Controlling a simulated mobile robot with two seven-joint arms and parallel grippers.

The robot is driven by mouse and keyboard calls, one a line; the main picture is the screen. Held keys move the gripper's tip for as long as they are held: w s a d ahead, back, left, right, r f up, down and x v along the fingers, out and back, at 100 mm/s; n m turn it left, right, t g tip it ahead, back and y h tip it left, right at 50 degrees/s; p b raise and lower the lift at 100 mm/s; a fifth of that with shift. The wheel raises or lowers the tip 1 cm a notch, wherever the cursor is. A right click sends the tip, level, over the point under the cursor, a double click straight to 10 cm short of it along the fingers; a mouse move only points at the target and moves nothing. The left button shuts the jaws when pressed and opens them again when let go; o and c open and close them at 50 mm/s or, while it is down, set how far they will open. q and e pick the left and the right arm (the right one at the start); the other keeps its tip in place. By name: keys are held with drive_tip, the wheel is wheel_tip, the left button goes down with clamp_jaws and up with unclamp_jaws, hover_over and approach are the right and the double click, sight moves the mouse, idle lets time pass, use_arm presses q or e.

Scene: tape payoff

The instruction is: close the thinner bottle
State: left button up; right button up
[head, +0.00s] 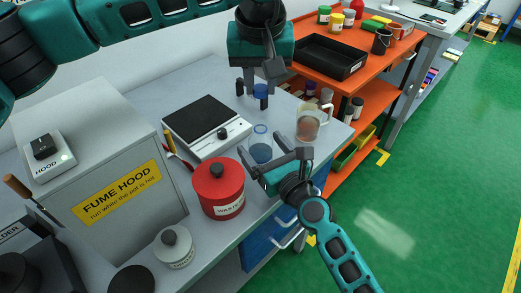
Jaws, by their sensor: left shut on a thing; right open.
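The thinner bottle appears to be the clear blue bottle (261,151) on the grey bench, upright, with a blue ring at its open top. My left gripper (251,92) points down above and behind it, shut on a small dark blue cap (262,90), held apart from the bottle. My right gripper (265,153) is open, low over the bench's front edge. Its fingers reach toward the bottle from the right and front; I cannot tell whether they touch it.
A clear jug (308,124) stands to the right, a hotplate (206,127) behind left. A red waste can (218,190), a white lidded jar (174,248) and the fume hood (100,170) fill the left. An orange cart (376,85) stands beyond the bench.

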drive_tip(key=shift+x, duration=0.75)
drive_tip(key=c, duration=1.5)
use_arm(q)
drive_tip(key=shift+f, duration=2.5)
